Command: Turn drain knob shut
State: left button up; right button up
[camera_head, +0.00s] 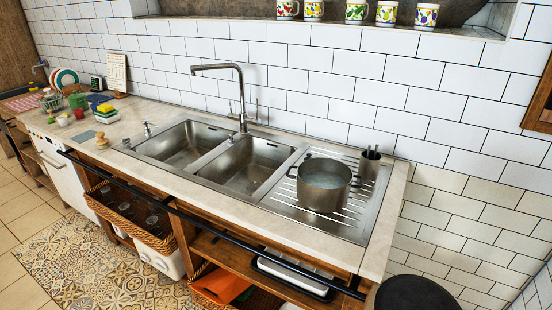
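A steel double-basin sink is set in the pale worktop, with a left basin (183,145) and a right basin (246,163). A tall steel faucet (238,98) stands behind the divider, its spout turned left. No knob clearly identifiable as the drain knob can be made out. A small dark fitting (127,143) sits at the sink's left rim, too small to identify. A small dispenser-like fitting (147,130) stands behind it. Neither of my grippers is in view.
A steel pot (324,184) stands on the ribbed drainboard (283,198), with a utensil cup (369,164) behind it. Sponges (103,108) and a dish rack are at the left. A dark rail (215,229) runs along the front. A dark round shape (418,292) is at bottom right.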

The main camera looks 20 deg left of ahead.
aim_at(126, 143)
jog(key=u, duration=1.45)
jog(key=i+j+z, duration=0.15)
jog(key=i+j, duration=0.35)
jog(key=i+j+z, duration=0.1)
jog(key=i+j, duration=0.35)
jog(key=j, duration=0.15)
jog(key=i+j+z, duration=0.15)
jog(key=i+j, duration=0.3)
jog(key=j, duration=0.15)
